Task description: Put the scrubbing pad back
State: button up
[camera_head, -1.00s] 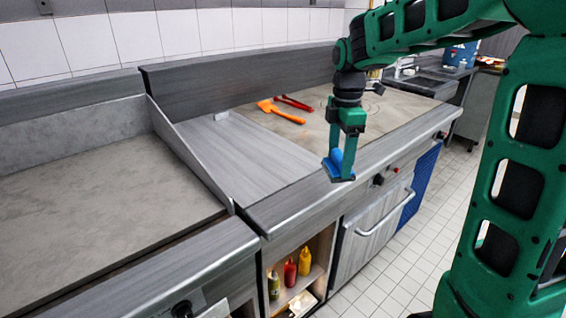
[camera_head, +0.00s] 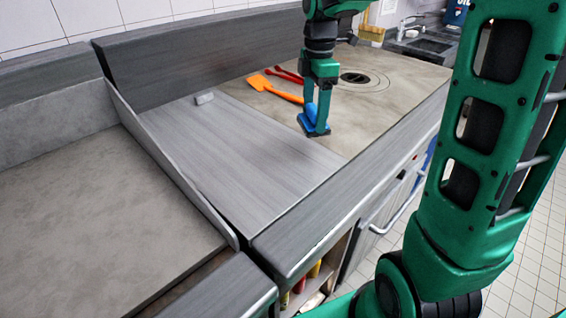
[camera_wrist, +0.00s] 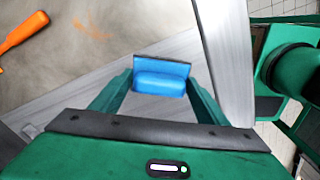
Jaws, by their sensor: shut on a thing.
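The scrubbing pad is a blue block with a darker flat base (camera_head: 308,124). It also shows in the wrist view (camera_wrist: 161,80), between the two fingers. My gripper (camera_head: 316,112) is shut on it, and in the wrist view the fingertips (camera_wrist: 160,84) press on its two sides. In the head view the pad is over the left edge of the beige cooktop, by the grey metal counter section (camera_head: 245,140). I cannot tell whether its base touches the surface.
An orange spatula (camera_head: 272,88) and red tongs (camera_head: 287,74) lie on the cooktop (camera_head: 385,105) behind the gripper. A small grey block (camera_head: 205,98) sits at the back of the metal section. A raised divider (camera_head: 165,160) stands left. The metal section is otherwise clear.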

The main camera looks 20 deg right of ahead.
jog(key=shift+w, duration=0.1)
jog(key=shift+d, duration=0.1)
jog(key=shift+a+r, duration=0.1)
jog(key=shift+a, duration=0.3)
jog(key=s+a+r+n, duration=0.1)
jog(key=s+a+n, duration=0.3)
jog(key=a, duration=0.6)
jog(key=s+a+r+n, duration=0.2)
jog(key=s+a, duration=0.4)
jog(key=a, duration=0.4)
jog(key=w+d+f, duration=0.1)
jog(key=d+f, duration=0.1)
jog(key=d, duration=0.1)
jog(key=w+d+f, duration=0.2)
jog(key=d, duration=0.2)
jog(key=w+d+f, duration=0.1)
jog(key=d+f, duration=0.2)
jog(key=shift+w+d, duration=0.15)
jog(key=shift+d, duration=0.1)
jog(key=shift+f, duration=2)
jog(key=shift+f, duration=0.1)
